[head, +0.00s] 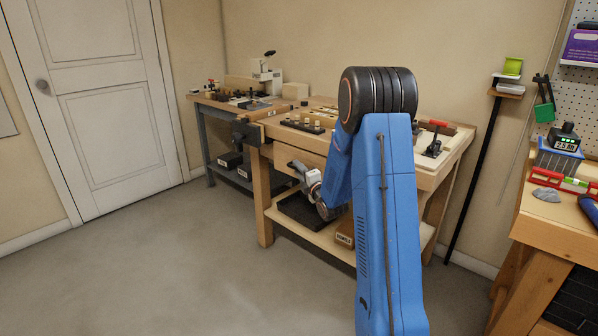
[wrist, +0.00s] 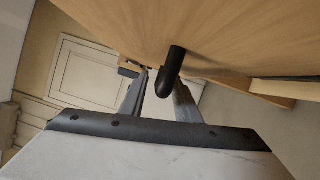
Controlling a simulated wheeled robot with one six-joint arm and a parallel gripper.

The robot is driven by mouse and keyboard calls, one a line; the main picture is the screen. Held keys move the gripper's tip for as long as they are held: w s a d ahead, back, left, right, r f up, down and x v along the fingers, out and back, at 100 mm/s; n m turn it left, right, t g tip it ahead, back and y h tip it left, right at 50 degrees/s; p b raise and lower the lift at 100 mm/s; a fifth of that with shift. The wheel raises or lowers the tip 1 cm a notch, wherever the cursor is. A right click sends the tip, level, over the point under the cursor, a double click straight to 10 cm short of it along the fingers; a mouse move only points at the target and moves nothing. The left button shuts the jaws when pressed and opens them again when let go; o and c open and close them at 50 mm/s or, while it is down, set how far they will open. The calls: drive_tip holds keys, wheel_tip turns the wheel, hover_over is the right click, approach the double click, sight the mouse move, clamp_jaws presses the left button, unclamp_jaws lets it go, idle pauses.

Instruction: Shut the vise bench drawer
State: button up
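The vise bench (head: 268,188) stands in the middle of the head view, with a dark vise (head: 246,132) on its left corner. Its wooden drawer front (head: 290,154) is below the top; my arm hides its right part. The drawer front also fills the top of the wrist view (wrist: 215,30). A black bar handle (wrist: 172,72) sticks out from it. My gripper (head: 294,166) is at the drawer front. In the wrist view its two fingers (wrist: 160,85) are apart, with the handle's end overlapping the gap. I cannot tell whether they touch it, or how far out the drawer is.
A dark tray (head: 297,212) and a labelled wooden box (head: 345,237) sit on the bench's lower shelf. A second bench (head: 208,146) stands behind left, and another worktable (head: 548,232) is at the right. The floor (head: 160,265) at front left is clear.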

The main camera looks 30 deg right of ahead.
sight(307, 166)
clamp_jaws()
drive_tip(key=shift+w+d, duration=0.25)
drive_tip(key=shift+d, duration=0.45)
drive_tip(key=shift+w+d, duration=0.25)
drive_tip(key=shift+d, duration=0.4)
drive_tip(key=shift+w+d, duration=0.25)
drive_tip(key=shift+d, duration=0.45)
unclamp_jaws()
drive_tip(key=shift+d, duration=0.1)
drive_tip(key=shift+s, duration=0.1)
drive_tip(key=s+f, duration=0.1)
drive_tip(key=s, duration=1.6)
drive_tip(key=shift+a, duration=0.35)
drive_tip(key=shift+f, duration=0.1)
